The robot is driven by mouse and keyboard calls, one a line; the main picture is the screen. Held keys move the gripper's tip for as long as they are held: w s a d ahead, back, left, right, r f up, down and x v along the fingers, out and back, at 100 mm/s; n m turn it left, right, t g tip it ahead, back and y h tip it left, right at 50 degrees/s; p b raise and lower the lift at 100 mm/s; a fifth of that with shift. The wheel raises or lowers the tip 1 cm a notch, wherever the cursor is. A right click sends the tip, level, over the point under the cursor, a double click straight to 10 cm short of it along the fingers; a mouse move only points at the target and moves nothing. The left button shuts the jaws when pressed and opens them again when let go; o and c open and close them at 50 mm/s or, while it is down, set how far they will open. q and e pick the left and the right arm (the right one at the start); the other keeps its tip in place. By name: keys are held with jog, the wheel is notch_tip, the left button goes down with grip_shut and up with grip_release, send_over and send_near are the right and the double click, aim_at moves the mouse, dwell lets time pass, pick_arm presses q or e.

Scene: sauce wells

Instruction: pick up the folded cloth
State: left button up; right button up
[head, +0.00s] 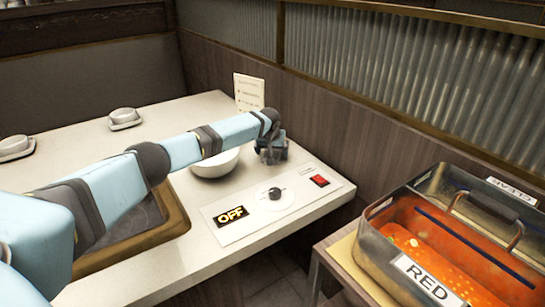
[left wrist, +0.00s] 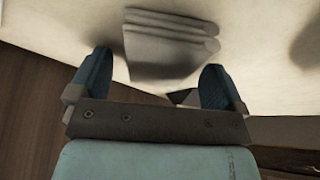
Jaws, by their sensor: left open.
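The folded cloth (left wrist: 170,45) is a pale grey, layered bundle lying on the light tabletop in the left wrist view. My left gripper (left wrist: 156,78) is open, with its two blue fingers apart and the cloth ahead of the gap between them. The gripper appears empty; I cannot tell its exact height over the cloth. In the head view my left gripper (head: 272,152) points down over the back of the table, near the wall. I cannot make out the cloth there; the gripper and arm may hide it. My right gripper is not in view.
A white bowl (head: 214,166) stands left of the gripper, partly behind my arm. A control panel (head: 238,236) with an OFF sign, dial and red switch lies in front. A card (head: 249,93) stands by the wall. A metal tub (head: 380,250) labelled RED is at right.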

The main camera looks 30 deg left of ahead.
pick_arm(q)
jog(key=shift+f+p, duration=0.15)
jog(key=shift+p, duration=0.25)
dwell(0.3)
jog(key=c, duration=1)
